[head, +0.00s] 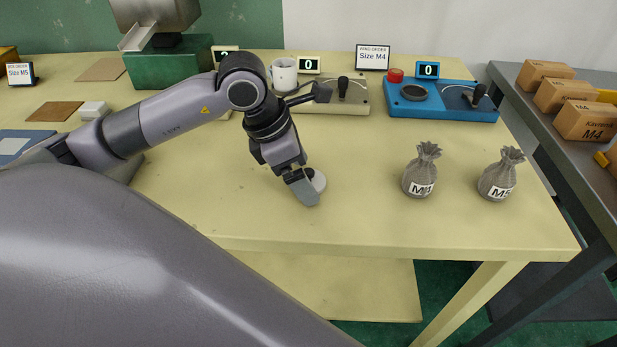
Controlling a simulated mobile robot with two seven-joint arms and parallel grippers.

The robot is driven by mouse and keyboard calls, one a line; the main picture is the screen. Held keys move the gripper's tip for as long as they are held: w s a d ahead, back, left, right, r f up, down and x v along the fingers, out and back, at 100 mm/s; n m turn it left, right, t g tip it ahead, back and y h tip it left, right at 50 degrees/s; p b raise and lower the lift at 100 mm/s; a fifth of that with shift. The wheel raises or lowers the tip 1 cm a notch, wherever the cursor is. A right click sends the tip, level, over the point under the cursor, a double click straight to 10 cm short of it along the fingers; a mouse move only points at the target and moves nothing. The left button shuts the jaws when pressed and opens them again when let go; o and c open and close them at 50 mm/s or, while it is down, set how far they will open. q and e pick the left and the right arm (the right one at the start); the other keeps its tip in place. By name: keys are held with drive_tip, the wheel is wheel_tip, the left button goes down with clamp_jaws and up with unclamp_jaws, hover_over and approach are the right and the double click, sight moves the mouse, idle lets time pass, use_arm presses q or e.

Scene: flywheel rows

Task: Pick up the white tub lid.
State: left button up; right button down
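The white tub lid (319,182) lies on or just above the pale yellow table, near its middle. It is a small round white piece, partly hidden behind my gripper. My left gripper (310,185) points down at the lid, with one grey finger in front of the lid's near left side. The other finger is mostly hidden, so I cannot tell whether the fingers touch or grip the lid. My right gripper is not in view.
Two grey sacks (421,170) (499,175) stand to the right on the table (370,225). A white mug (284,74), a beige device (335,96) and a blue device (440,104) stand behind. Cardboard boxes (585,121) sit on a grey bench at right. The table front is clear.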

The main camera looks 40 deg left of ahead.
use_arm(q)
drive_tip(key=c, duration=1)
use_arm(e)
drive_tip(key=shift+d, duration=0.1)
use_arm(q)
drive_tip(key=shift+r, duration=0.1)
drive_tip(key=shift+c, duration=0.2)
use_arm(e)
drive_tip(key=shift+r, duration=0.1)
